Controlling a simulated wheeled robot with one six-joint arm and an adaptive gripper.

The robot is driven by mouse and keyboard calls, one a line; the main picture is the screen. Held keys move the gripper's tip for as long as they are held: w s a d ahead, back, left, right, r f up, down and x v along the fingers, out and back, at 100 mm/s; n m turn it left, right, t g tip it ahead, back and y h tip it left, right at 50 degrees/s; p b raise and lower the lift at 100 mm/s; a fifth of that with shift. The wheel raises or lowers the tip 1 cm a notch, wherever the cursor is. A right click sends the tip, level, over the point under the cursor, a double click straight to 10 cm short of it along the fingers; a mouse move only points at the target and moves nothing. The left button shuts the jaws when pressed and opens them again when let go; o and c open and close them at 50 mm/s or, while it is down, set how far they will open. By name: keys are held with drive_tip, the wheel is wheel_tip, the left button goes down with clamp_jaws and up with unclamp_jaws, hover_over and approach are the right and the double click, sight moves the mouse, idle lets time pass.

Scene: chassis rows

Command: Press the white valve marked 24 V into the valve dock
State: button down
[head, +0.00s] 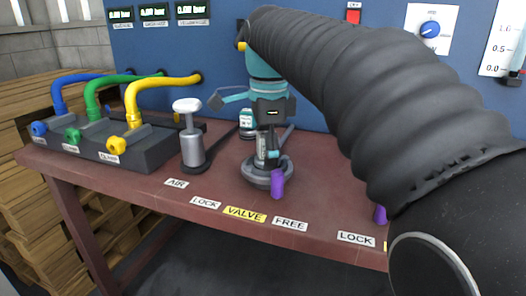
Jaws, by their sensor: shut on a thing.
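My gripper (269,142) points down over the round grey valve dock (250,178) on the red-brown bench. It is shut on a small pale valve (262,150), which stands upright at the dock's middle. The fingers partly hide the valve, and I cannot read its mark or tell how deep it sits. A purple lever (278,184) stands at the dock's front right. Another white valve-like piece (246,120) with a label stands behind my gripper, its print too small to read.
A silver plunger with a white knob (187,105) stands left of the dock. Further left is a dark block (110,150) with blue, green and yellow hoses. A yellow VALVE label (245,214) lies at the front edge. My arm hides much of the bench's right side.

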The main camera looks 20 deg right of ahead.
drive_tip(key=c, duration=1.7)
unclamp_jaws()
drive_tip(key=shift+w+f+g, duration=0.1)
drive_tip(key=shift+f+g, duration=0.2)
drive_tip(key=shift+f, duration=0.6)
drive_tip(key=shift+o, duration=1.3)
drive_tip(key=shift+f, duration=0.7)
drive_tip(key=o, duration=1.4)
drive_tip(key=shift+o, duration=0.2)
drive_tip(key=shift+r, duration=4.6)
